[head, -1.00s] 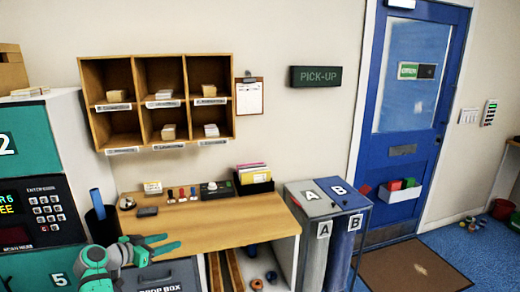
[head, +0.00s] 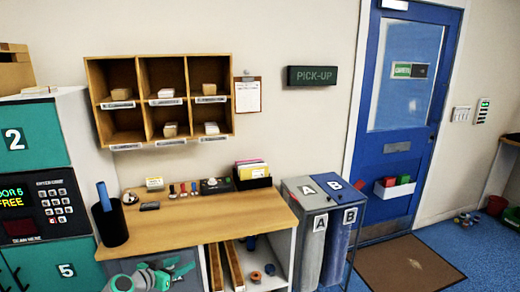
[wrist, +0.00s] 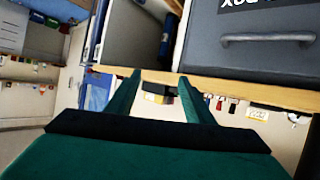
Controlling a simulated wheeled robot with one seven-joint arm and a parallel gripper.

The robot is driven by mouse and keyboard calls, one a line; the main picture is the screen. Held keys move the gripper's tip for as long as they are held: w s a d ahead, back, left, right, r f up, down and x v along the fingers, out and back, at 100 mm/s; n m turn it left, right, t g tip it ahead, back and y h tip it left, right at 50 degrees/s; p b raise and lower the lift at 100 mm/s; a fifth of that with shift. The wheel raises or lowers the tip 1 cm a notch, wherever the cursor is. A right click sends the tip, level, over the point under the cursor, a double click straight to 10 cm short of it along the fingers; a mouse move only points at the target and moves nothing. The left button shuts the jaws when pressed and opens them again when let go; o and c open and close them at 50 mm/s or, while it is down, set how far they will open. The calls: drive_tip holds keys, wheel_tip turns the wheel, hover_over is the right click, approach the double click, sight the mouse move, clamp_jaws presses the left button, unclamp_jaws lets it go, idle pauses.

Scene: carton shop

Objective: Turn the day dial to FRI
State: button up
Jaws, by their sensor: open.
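A small dark box with a pale round knob (head: 214,185) stands at the back of the wooden desk (head: 190,220). It may be the day dial, but no day lettering can be read, so I cannot tell its setting. My green gripper (head: 188,268) is low at the desk's front, apart from the box, with its fingers pointing right. In the wrist view my gripper (wrist: 160,82) has its two fingers spread with nothing between them. The wrist picture is upside down, and the knob cannot be made out there.
Several small coloured stamps (head: 183,189) stand left of the dark box, and a black holder of papers (head: 253,178) stands right. A black cup (head: 109,222) is at the desk's left. A grey drop box (wrist: 265,35) is below the desk. Much of the desk's middle is bare.

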drive_tip(key=s+d+f+n+y, duration=0.1)
drive_tip(key=s+d+f+n, duration=0.1)
drive_tip(key=s+d+f, duration=0.5)
drive_tip(key=s+d+f+n+y, duration=0.15)
drive_tip(key=d+f, duration=0.35)
drive_tip(key=f, duration=0.6)
drive_tip(key=s+d+f+n+y, duration=0.1)
drive_tip(key=s+d+f+y, duration=0.1)
drive_tip(key=s+d+f, duration=0.5)
drive_tip(key=s+d+f+n+y, duration=0.1)
drive_tip(key=s+d+f, duration=0.15)
drive_tip(key=s, duration=0.95)
drive_tip(key=s+d+r+t+y, duration=0.1)
drive_tip(key=s+d+r, duration=0.15)
drive_tip(key=s, duration=0.65)
drive_tip(key=s+d+r+y, duration=0.1)
drive_tip(key=s+d+r, duration=0.15)
drive_tip(key=s, duration=0.55)
drive_tip(key=s+d+r+t+h, duration=0.1)
drive_tip(key=s+d+r+t, duration=0.1)
drive_tip(key=s+r, duration=1.3)
wheel_tip(320, 180, up, 3)
drive_tip(key=shift+s+r+m+t, duration=0.2)
drive_tip(key=shift+s+m+t, duration=0.1)
drive_tip(key=shift+s+m, duration=0.15)
drive_tip(key=shift+d+h, duration=0.15)
drive_tip(key=shift+h, duration=0.1)
